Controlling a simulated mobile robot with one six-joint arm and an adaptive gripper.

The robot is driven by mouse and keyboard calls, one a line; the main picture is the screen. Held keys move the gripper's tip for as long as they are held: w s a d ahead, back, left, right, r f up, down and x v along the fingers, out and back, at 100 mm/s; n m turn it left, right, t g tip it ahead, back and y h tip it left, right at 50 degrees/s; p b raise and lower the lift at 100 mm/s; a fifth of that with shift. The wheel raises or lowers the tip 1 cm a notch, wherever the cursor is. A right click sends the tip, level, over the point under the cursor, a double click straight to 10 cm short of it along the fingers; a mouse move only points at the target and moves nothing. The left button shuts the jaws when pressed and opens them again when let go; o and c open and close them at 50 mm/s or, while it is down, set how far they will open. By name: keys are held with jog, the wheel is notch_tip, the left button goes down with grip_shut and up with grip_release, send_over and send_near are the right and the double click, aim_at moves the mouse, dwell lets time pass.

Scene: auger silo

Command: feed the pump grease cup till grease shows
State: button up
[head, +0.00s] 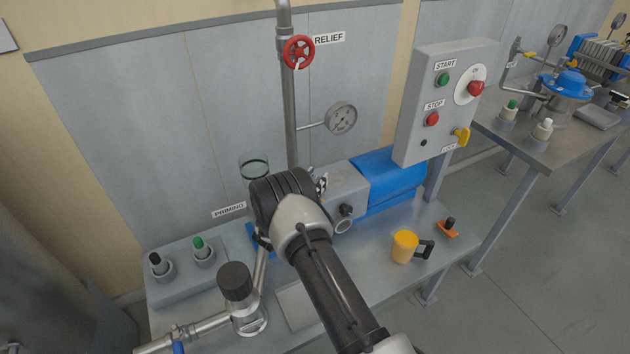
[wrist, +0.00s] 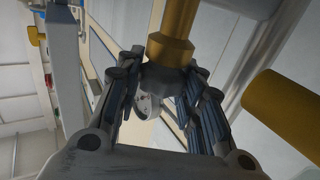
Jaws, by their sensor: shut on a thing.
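My gripper (head: 283,200) is over the pump on the bench, and its jaws are turned away from the head camera. In the wrist view my gripper (wrist: 163,78) has its two fingers closed around the lower end of an upright-looking brass piece, which looks like the grease cup (wrist: 172,46). Its gripped end is partly hidden by the fingers. In the head view my gripper and arm hide it. No grease can be made out. The pump has a grey body (head: 345,186) and a blue motor (head: 392,178).
A clear priming glass (head: 254,168) stands just behind my gripper. A red relief wheel (head: 298,52), a gauge (head: 341,118) and a control box (head: 445,100) stand close. A second brass-coloured cylinder (wrist: 290,112) is near.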

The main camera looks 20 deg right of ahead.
jog(key=shift+m+g+h, duration=0.8)
jog(key=shift+m+g, duration=0.2)
jog(key=shift+g, duration=0.4)
jog(key=o, duration=1.1)
jog(key=v, duration=0.7)
jog(key=shift+a, duration=0.2)
